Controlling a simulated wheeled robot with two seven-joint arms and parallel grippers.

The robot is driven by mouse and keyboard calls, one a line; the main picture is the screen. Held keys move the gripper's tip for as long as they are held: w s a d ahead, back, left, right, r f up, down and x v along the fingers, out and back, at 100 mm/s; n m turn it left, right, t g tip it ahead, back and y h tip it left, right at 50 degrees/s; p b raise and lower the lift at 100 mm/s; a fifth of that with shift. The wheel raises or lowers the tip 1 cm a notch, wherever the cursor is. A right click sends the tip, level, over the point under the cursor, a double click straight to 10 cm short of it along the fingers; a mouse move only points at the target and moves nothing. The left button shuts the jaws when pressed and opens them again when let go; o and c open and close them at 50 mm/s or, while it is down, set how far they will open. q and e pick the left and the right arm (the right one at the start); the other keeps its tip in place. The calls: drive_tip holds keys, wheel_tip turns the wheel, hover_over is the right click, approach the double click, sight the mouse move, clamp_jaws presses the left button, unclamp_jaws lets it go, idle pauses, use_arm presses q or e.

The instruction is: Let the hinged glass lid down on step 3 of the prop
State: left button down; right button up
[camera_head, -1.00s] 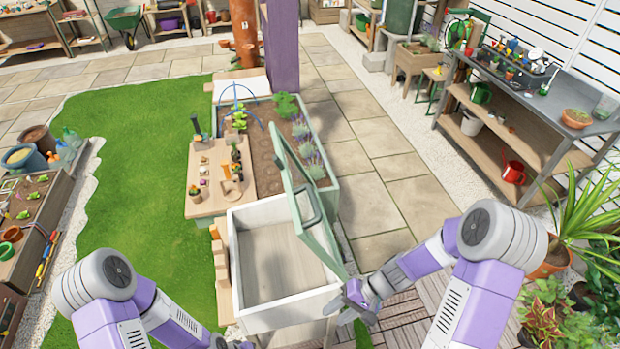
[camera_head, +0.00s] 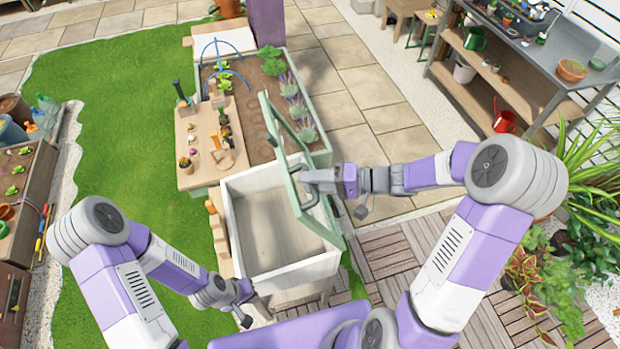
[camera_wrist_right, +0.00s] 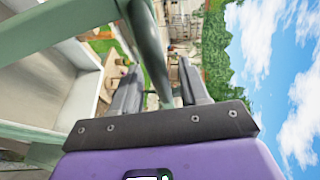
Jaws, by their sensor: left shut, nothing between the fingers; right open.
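The hinged glass lid (camera_head: 287,165) has a pale green frame and stands steeply raised along the right side of the white-walled box (camera_head: 236,235). A green handle (camera_head: 328,186) sits on the lid. My right gripper (camera_head: 308,182) is open at the handle. In the right wrist view the green handle bar (camera_wrist_right: 153,45) passes between the two open fingers (camera_wrist_right: 158,88). My left gripper (camera_head: 246,308) is shut and empty near the box's front left corner. Small wooden stepped pieces (camera_head: 217,232) stand along the box's left side; I cannot tell clearly whether they are the prop.
A wooden board (camera_head: 203,165) with small pots and tools lies behind the box to the left. A planter bed (camera_head: 262,125) with lavender is behind the lid. A potting bench (camera_head: 530,70) stands at the back right. Grass (camera_head: 120,150) is open on the left.

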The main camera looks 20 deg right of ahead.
drive_tip(key=shift+w+a+f, duration=0.1)
drive_tip(key=shift+w+a, duration=0.15)
drive_tip(key=shift+a, duration=0.15)
drive_tip(key=shift+s, duration=0.2)
drive_tip(key=shift+w, duration=0.15)
drive_tip(key=c, duration=0.3)
clamp_jaws()
drive_tip(key=shift+a, duration=0.1)
